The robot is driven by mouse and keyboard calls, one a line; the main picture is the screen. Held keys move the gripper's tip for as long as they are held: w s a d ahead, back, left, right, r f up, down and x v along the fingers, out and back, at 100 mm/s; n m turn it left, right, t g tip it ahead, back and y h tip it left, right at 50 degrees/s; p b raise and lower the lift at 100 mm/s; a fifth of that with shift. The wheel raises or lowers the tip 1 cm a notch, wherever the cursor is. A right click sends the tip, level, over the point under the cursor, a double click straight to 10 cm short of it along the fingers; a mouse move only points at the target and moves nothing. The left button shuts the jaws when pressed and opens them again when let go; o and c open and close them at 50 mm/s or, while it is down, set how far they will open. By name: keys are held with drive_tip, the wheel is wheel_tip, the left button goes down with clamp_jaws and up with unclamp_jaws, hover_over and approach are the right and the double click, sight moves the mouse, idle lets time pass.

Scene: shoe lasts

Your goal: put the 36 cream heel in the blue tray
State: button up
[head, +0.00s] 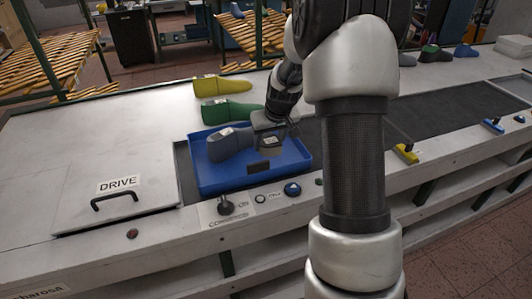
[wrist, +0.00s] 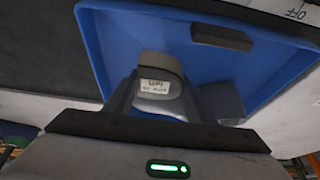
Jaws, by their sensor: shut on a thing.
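The blue tray (head: 205,185) sits on the conveyor bench and also fills much of the wrist view (wrist: 115,45). My gripper (head: 270,130) reaches down over its right part. It is shut on a small greyish-cream heel piece (wrist: 160,70) with a white label; the label's print is too small to read surely. The held heel also shows in the head view (head: 271,146), inside the tray's outline. I cannot tell whether it touches the tray floor.
A green last (head: 228,111) and a yellow last (head: 220,88) lie behind the tray. The DRIVE hatch (head: 118,200) is at left, and a knob (head: 226,205) is in front. Several lasts stand at the back right. The dark belt (head: 440,107) is clear.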

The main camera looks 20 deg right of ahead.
sight(269, 152)
drive_tip(key=shift+f, duration=2)
drive_tip(key=shift+f, duration=0.15)
drive_tip(key=o, duration=1.1)
